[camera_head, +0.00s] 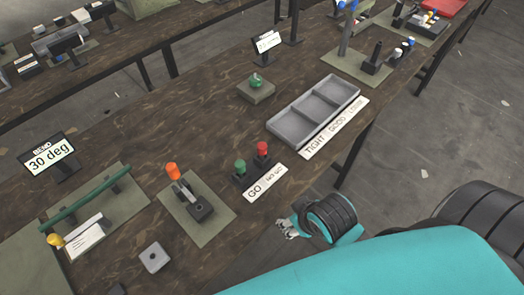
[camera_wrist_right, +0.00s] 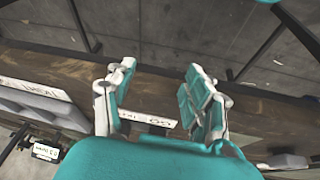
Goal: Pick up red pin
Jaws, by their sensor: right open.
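A red pin (camera_head: 262,149) stands upright in a small dark block (camera_head: 252,174), just right of a green pin (camera_head: 240,166). A white label reading "GO" and "NO GO" (camera_head: 262,183) lies in front of the block. My right gripper (camera_head: 285,228) is near the table's front edge, in front of the label and apart from the pins. In the right wrist view my right gripper (camera_wrist_right: 160,95) is open with nothing between its fingers. The label (camera_wrist_right: 148,120) shows beyond the fingers there. The red pin is hidden in that view. My left gripper is not in view.
A grey three-compartment tray (camera_head: 315,108) stands right of the block. A fixture with an orange-topped lever (camera_head: 173,170) is at the left. A green part on a block (camera_head: 256,85) sits behind. A "30 deg" sign (camera_head: 50,158) stands far left. Bare tabletop lies between them.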

